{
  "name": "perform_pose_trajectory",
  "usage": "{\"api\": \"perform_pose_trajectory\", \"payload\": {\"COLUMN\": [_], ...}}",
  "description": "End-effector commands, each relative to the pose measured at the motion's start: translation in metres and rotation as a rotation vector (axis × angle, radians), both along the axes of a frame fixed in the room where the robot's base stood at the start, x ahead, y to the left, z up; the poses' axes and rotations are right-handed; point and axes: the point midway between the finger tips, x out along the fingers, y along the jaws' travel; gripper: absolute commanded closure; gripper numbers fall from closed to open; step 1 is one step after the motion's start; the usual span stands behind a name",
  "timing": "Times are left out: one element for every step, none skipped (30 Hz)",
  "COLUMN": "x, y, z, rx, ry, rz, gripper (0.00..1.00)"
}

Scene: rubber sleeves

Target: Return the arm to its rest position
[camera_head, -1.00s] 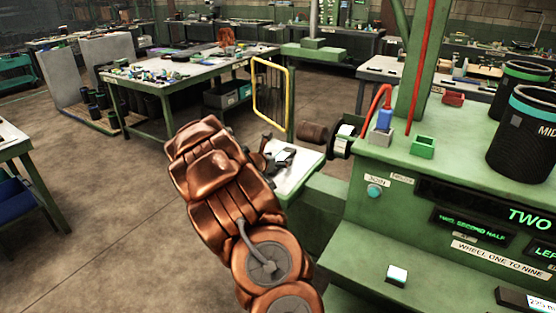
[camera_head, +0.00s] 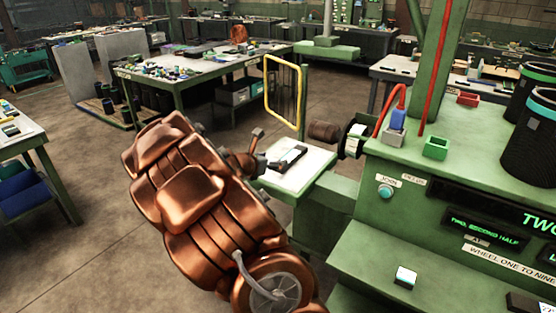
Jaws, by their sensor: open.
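My copper-coloured arm (camera_head: 185,200) rises from the bottom of the head view and leans up to the left, folded. My gripper (camera_head: 262,151) shows only in part, beyond the arm's right side. Its dark fingertips look spread apart, and I see nothing held between them. It is near the left edge of a small white-topped stand (camera_head: 312,168). A dark oblong object (camera_head: 290,158) lies on that top, just right of the gripper. I cannot tell whether the gripper touches the stand.
A green machine (camera_head: 400,225) with display panels and dark bins (camera_head: 533,135) stands close on the right. A yellow frame (camera_head: 267,95) stands behind the gripper. A cluttered workbench (camera_head: 150,82) is at the back left, another table (camera_head: 14,148) at the left edge. Floor (camera_head: 95,235) is clear at lower left.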

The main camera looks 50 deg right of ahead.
Motion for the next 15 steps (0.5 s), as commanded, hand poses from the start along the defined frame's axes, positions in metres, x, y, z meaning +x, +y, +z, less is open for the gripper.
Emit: {"api": "perform_pose_trajectory", "payload": {"x": [0.0001,-0.0003,-0.0007,-0.0010,-0.0011,-0.0012,-0.0012,-0.0014,-0.0013,-0.0014,-0.0013,-0.0013,-0.0014,-0.0017,-0.0026], "y": [0.0044,0.0058,0.0075,0.0085,0.0094,0.0101,0.0105,0.0107,0.0108,0.0108,0.0107,0.0108,0.0108,0.0110,0.0121], "z": [0.0018,0.0023,0.0029,0.0033,0.0035,0.0037,0.0038,0.0038,0.0038,0.0038,0.0038,0.0037,0.0039,0.0043,0.0058], "rx": [0.000,0.000,0.000,0.000,0.000,0.000,0.000,0.001,0.001,0.001,0.000,0.001,0.000,0.001,0.001], "ry": [0.000,0.000,0.001,0.001,0.002,0.002,0.002,0.002,0.002,0.002,0.002,0.003,0.002,-0.001,-0.009], "rz": [0.001,0.000,0.000,-0.001,0.000,0.000,0.000,0.000,0.000,0.000,0.000,-0.001,-0.001,-0.003,-0.009], "gripper": [0.25,0.25,0.25,0.25,0.25,0.25,0.25,0.25,0.25,0.25,0.25,0.25,0.25,0.25,0.25]}}
